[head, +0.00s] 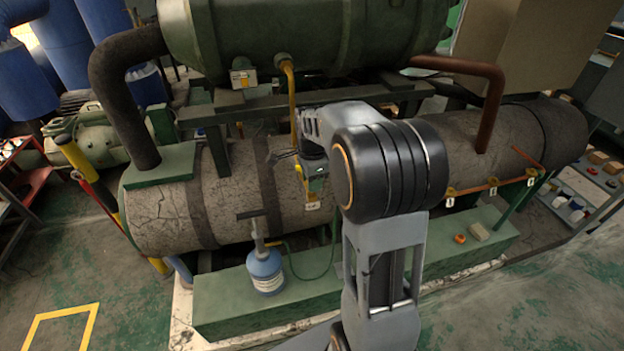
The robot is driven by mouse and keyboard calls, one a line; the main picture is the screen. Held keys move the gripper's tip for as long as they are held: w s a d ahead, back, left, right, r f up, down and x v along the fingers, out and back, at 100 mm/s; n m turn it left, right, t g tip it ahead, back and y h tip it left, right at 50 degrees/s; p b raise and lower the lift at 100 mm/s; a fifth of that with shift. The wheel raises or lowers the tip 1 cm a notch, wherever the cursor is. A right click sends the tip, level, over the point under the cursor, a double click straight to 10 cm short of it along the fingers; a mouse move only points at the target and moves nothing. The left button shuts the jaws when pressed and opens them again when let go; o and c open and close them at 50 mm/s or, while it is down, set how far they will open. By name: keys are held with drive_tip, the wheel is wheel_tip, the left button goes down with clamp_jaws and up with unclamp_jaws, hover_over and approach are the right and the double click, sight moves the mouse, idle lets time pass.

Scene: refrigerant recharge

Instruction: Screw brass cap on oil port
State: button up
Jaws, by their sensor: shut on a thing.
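My gripper (284,155) is at the front of the cracked grey lower vessel (232,184), pointing left from my wrist. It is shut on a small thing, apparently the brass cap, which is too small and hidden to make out. A small yellow and green fitting (303,180) with a white tag is just below my gripper, partly covered by my wrist. It may be the oil port, but I cannot tell. Whether the cap touches the port is not visible.
A blue and white oil container (265,271) with a pump handle stands on the green base (225,305). A small orange thing (460,238) and a beige block (479,231) lie farther right. A yellow pipe (290,95) drops behind my wrist.

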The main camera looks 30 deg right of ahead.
drive_tip(key=shift+m, duration=1.8)
drive_tip(key=shift+m, duration=0.5)
drive_tip(key=shift+s+f+m+p, duration=0.1)
drive_tip(key=shift+m+p, duration=0.2)
drive_tip(key=shift+m, duration=1)
drive_tip(key=shift+m, duration=1)
drive_tip(key=o, duration=1)
